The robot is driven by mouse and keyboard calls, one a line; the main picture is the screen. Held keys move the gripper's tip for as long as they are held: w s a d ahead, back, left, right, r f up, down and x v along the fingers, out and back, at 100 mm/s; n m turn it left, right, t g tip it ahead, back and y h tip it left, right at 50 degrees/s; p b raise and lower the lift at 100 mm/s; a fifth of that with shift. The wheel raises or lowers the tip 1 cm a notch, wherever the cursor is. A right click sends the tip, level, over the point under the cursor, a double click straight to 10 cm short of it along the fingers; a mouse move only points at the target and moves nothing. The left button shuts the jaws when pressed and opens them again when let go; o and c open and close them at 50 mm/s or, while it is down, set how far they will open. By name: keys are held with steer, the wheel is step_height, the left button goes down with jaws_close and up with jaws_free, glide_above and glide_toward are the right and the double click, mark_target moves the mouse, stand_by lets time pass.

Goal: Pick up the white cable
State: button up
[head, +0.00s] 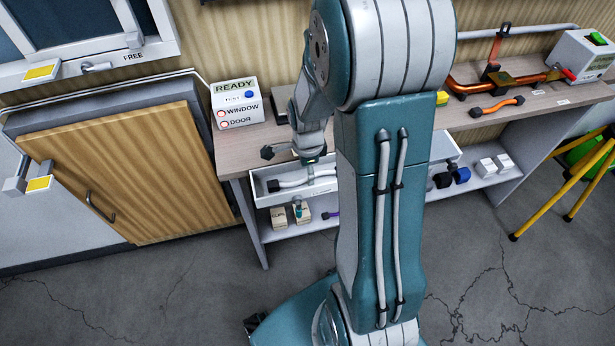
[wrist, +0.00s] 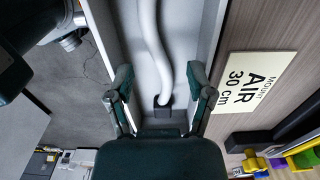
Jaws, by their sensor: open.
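The white cable (head: 292,183) lies in a shallow white tray (head: 262,199) below the bench top, left of my arm. In the wrist view the white cable (wrist: 152,40) runs lengthwise along the tray (wrist: 107,22), slightly curved, with a black end piece (wrist: 163,103) near my gripper. My gripper (wrist: 160,78) is open, one finger on each side of the cable, with gaps between. In the head view my gripper (head: 312,160) is over the tray, partly hidden by my own arm. I cannot tell its exact height above the cable.
A box marked READY (head: 236,103) stands on the bench left of the tray. A card reading MOUNT AIR 30 cm (wrist: 258,82) lies on the wooden surface beside the tray. Small boxes (head: 279,217) sit on the shelf below. An orange cable (head: 497,107) lies farther right.

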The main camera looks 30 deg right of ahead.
step_height(320, 180, down, 2)
steer(key=shift+f, duration=0.2)
jaws_close()
steer(key=shift+r, duration=0.1)
